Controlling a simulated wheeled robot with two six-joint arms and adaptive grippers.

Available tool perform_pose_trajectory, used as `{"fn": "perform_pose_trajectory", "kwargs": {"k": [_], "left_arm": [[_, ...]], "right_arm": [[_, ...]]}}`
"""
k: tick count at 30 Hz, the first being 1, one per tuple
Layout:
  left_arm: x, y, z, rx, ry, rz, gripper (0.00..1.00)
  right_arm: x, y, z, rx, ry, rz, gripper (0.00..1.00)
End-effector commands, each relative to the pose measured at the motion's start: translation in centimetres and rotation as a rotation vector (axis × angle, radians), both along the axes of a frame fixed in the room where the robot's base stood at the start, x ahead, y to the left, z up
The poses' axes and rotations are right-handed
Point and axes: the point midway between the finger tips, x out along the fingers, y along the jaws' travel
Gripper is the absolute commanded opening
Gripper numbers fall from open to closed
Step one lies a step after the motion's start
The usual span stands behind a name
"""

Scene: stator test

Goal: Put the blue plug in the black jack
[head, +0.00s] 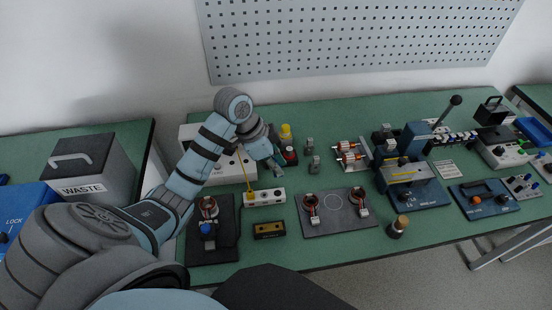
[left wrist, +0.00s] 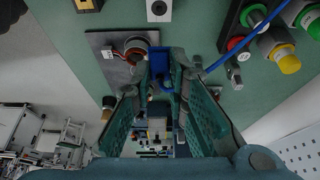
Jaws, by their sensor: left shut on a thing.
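My left gripper (head: 276,165) hangs above the bench, just behind the small light block (head: 266,197). In the left wrist view its fingers (left wrist: 161,82) are shut on the blue plug (left wrist: 159,60), with a blue cable (left wrist: 232,49) running off to the right. The plug is hard to make out in the head view. The block carries a yellow plug (head: 250,195) at its left end and a dark round jack (head: 279,194) at its right. The jack also shows at the top of the left wrist view (left wrist: 158,8), apart from the blue plug. My right gripper is not in view.
A dark plate with two red-and-copper coils (head: 340,212) lies right of the block. A yellow-faced meter (head: 269,230) is in front. A white unit (head: 228,165) with a yellow cable and a red-and-yellow part (head: 287,155) stand behind. A waste bin (head: 88,173) is at left.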

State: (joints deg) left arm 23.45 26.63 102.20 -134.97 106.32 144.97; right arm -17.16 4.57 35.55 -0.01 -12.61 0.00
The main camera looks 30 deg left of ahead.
Motion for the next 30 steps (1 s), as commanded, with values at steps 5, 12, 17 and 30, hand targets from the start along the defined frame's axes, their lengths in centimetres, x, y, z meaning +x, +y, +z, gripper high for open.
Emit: {"fn": "perform_pose_trajectory", "kwargs": {"k": [5,12,17,30], "left_arm": [[0.0,0.0,-3.1,-0.001,0.001,-0.001,0.0],[0.0,0.0,-6.2,0.001,0.001,0.0,0.0],[0.0,0.0,-7.1,0.0,0.0,0.0,0.0],[0.0,0.0,-7.2,0.001,-0.001,0.0,0.0]], "right_arm": [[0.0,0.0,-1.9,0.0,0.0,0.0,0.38],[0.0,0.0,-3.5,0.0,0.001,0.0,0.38],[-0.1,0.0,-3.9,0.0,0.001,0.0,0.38],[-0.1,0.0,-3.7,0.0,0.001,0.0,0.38]]}}
